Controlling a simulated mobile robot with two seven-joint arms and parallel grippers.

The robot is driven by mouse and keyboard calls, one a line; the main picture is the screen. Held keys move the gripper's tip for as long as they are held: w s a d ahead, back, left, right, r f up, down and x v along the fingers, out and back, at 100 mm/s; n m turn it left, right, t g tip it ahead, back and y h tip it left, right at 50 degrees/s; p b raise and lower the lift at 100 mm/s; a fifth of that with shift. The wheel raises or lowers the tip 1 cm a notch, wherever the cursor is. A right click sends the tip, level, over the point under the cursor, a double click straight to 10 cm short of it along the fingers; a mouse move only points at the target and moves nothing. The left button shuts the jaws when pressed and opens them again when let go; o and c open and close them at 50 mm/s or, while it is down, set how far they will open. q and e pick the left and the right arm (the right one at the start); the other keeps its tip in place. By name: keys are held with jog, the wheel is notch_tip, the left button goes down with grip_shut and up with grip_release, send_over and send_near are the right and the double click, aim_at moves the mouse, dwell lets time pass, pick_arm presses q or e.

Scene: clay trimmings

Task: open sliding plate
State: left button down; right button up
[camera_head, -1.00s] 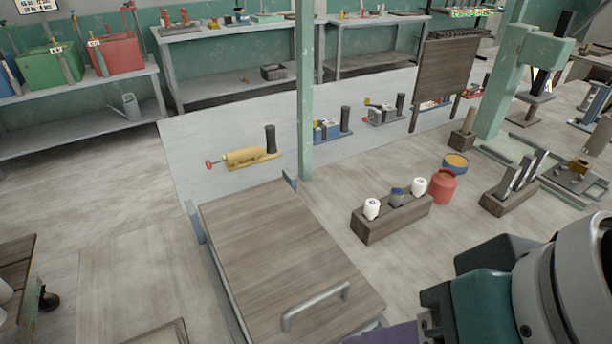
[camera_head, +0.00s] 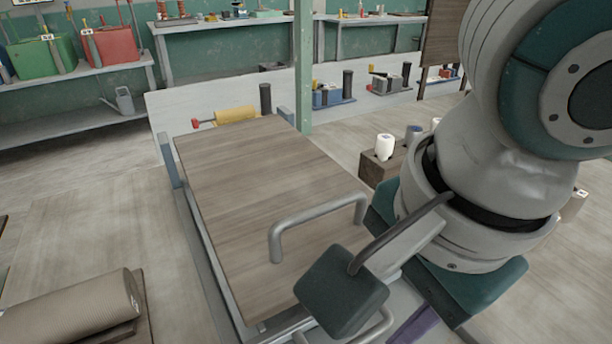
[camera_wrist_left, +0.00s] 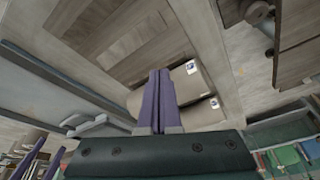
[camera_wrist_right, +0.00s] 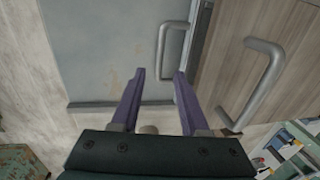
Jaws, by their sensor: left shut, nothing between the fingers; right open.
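A wooden plate (camera_head: 250,165) lies flat in a metal frame, with a grey bar handle (camera_head: 318,215) near its front end. The plate (camera_wrist_right: 240,35) and its handle (camera_wrist_right: 255,85) also show in the right wrist view. Beside it there is a grey panel (camera_wrist_right: 100,45) with its own bar handle (camera_wrist_right: 165,50); part of a second handle (camera_head: 350,338) shows low in the head view. My left gripper (camera_wrist_left: 160,72) is shut and empty, outside the head view.
A ribbed brown roll (camera_head: 75,308) lies at the lower left. A green post (camera_head: 304,70) stands behind the plate. A wooden block with white jars (camera_head: 384,147) is to the right, partly behind my right arm.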

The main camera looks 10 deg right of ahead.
aim_at(362, 339)
pick_arm(q)
notch_tip(362, 339, down, 2)
jog(key=shift+b, duration=0.8)
pick_arm(e)
jog(key=f, duration=0.4)
jog(key=w+f, duration=0.1)
jog(key=f, duration=0.1)
jog(key=shift+a+f, duration=0.1)
jog(key=shift+a, duration=0.1)
pick_arm(q)
jog(key=shift+a, duration=0.1)
pick_arm(e)
jog(key=c, duration=0.4)
grip_shut()
